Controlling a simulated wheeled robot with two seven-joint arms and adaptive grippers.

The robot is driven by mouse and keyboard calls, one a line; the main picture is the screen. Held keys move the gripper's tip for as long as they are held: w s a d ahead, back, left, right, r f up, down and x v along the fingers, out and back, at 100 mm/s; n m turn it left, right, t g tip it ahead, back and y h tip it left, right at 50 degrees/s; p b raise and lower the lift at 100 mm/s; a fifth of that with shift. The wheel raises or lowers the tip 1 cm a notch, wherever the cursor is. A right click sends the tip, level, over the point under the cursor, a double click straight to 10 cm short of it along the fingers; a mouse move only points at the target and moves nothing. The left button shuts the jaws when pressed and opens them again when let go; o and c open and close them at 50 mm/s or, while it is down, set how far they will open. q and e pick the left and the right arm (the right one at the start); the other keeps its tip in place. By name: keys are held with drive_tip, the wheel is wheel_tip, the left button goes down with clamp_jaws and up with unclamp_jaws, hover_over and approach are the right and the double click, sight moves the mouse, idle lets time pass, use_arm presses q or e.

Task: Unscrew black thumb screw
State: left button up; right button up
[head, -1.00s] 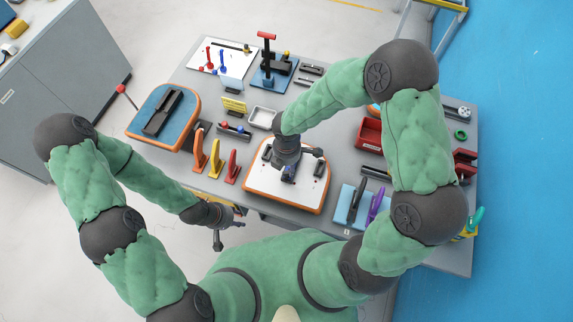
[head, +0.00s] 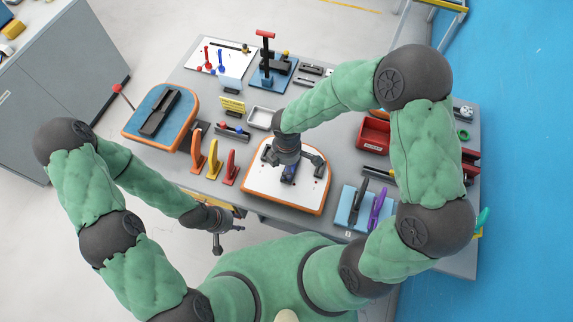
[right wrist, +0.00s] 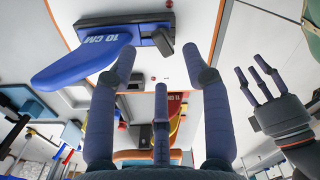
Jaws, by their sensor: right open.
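The blue fixture marked "10 CM" (right wrist: 105,45) shows large at the upper left in the right wrist view. A small black part (right wrist: 163,42) sticks out from its dark base; I cannot tell whether this is the thumb screw. In the head view the fixture (head: 289,173) lies on the white, orange-edged board, partly hidden under my right gripper (head: 302,159). The right fingers (right wrist: 160,65) are spread open and empty, apart from the fixture. My left gripper (head: 228,229) is in front of the table, fingers spread and empty; it also shows in the right wrist view (right wrist: 258,85).
The white board (head: 270,195) has free space around the fixture. Orange, yellow and red upright pieces (head: 214,158) stand to its left. A blue mat with dark and purple tools (head: 347,213) lies to its right, a red bin (head: 372,133) behind that.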

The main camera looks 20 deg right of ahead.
drive_tip(key=shift+m, duration=0.3)
drive_tip(key=shift+f+b, duration=2.1)
drive_tip(key=shift+f, duration=0.3)
clamp_jaws()
